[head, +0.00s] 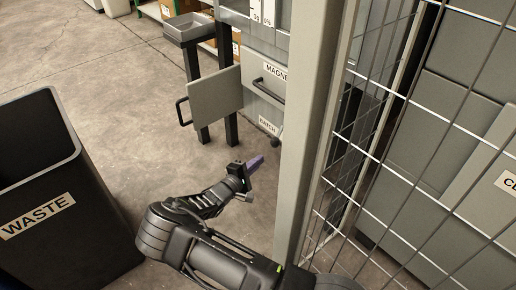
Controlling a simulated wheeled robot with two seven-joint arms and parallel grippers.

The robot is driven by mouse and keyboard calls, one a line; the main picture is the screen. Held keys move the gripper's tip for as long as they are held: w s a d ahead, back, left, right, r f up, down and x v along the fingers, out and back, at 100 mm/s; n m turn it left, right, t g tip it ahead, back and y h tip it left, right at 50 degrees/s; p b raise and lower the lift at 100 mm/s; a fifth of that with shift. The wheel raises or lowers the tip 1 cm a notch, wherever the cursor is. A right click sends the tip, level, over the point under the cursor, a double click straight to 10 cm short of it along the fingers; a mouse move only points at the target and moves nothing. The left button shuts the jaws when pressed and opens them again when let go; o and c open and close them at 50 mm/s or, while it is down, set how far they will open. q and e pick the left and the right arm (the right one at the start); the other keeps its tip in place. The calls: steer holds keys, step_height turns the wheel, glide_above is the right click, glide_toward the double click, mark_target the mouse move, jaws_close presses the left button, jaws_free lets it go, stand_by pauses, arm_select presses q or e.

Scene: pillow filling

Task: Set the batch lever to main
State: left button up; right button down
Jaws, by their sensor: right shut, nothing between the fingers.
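The grey machine (255,60) stands at the top middle, partly hidden behind a pale upright post. A small label (269,122), which seems to read BATCH, sits low on its front next to the post. A small dark part shows by that label, but I cannot tell whether it is the batch lever or how it is set. My right gripper (256,162) is shut, with purple at its tip. It is in front of and below the label, apart from the machine as far as I can see. My left gripper is not in view.
A black WASTE bin (60,185) stands at the left. The pale post (308,130) and a wire mesh fence (420,150) close off the right. A grey panel with a handle (214,95) sticks out leftward from the machine. The concrete floor (120,70) between is clear.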

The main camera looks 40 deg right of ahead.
steer(key=shift+s+a+r+p, duration=0.15)
steer(key=shift+s+a, duration=0.25)
steer(key=shift+s, duration=0.2)
steer(key=shift+s+a+p, duration=0.15)
steer(key=shift+s+a, duration=0.2)
steer(key=shift+s, duration=0.25)
